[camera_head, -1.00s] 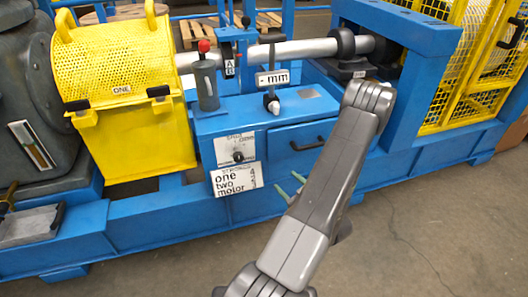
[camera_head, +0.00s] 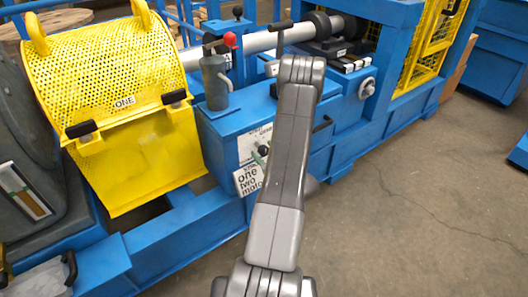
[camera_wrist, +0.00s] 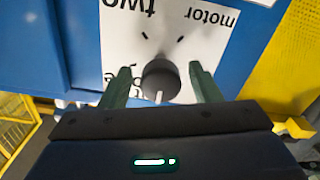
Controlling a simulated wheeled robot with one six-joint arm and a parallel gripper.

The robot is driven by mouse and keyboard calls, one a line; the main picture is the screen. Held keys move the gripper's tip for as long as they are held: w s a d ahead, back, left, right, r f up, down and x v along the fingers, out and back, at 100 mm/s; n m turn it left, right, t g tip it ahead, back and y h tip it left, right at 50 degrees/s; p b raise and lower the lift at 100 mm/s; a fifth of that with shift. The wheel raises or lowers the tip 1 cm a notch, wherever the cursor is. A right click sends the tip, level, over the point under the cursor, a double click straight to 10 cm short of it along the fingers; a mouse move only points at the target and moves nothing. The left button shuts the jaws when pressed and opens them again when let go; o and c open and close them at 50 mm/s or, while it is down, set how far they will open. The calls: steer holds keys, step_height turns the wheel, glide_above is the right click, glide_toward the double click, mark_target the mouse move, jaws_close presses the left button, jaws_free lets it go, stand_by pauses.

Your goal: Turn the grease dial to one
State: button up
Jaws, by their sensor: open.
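The grease dial (camera_wrist: 160,78) is a dark round knob on a white label plate (camera_wrist: 215,38), with a light pointer mark on its lower side in the wrist view. The plate reads "two" and "motor" upside down; lettering at lower left is partly hidden by a finger. My gripper (camera_wrist: 160,70) is open, with one green finger on each side of the knob. Small gaps seem to show, and I cannot tell whether either finger touches. In the head view the dial (camera_head: 264,151) shows beside my arm, which hides most of the gripper.
A sign (camera_head: 248,180) reading "one two motor" sits below the plate. A yellow mesh guard (camera_head: 105,75) stands left. A grey cylinder with a red-knobbed lever (camera_head: 214,82) stands on the blue bench above the dial. Open floor (camera_head: 420,200) lies right.

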steer(key=shift+w+a, duration=0.2)
steer(key=shift+w, duration=0.05)
steer(key=c, duration=1)
